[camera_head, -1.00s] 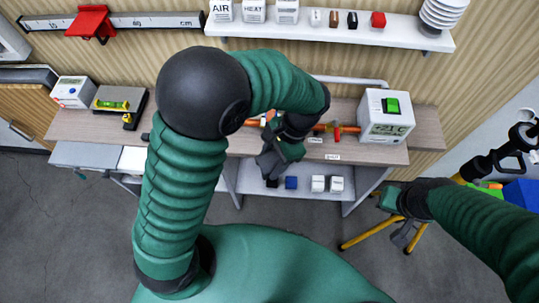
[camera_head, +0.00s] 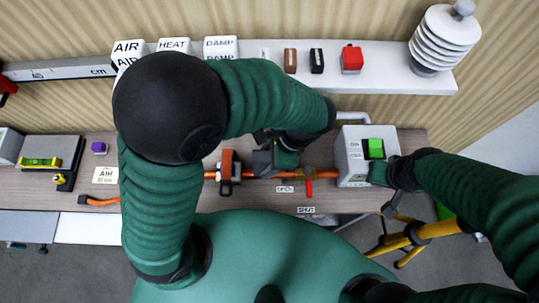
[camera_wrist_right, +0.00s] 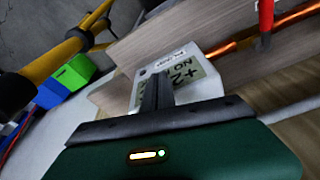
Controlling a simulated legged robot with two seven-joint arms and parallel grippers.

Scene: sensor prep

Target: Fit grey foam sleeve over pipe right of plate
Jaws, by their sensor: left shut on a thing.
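The copper pipe (camera_head: 250,174) runs level above the bench. An upright plate-like piece with an orange-brown face (camera_head: 227,166) stands on it. Just right of that piece, a dark grey block that looks like the foam sleeve (camera_head: 263,163) is at the pipe. I cannot tell whether it is around the pipe or only against it. My left gripper (camera_head: 281,158) is shut on it, its fingers partly hidden by the wrist. My right gripper (camera_head: 383,173) is beside the white display box (camera_head: 352,152); its fingers look together and empty in the right wrist view (camera_wrist_right: 157,92).
A red-handled valve (camera_head: 308,185) sits on the pipe to the right. A shelf (camera_head: 395,60) with labelled blocks is above. A yellow stand (camera_head: 412,238) is at right.

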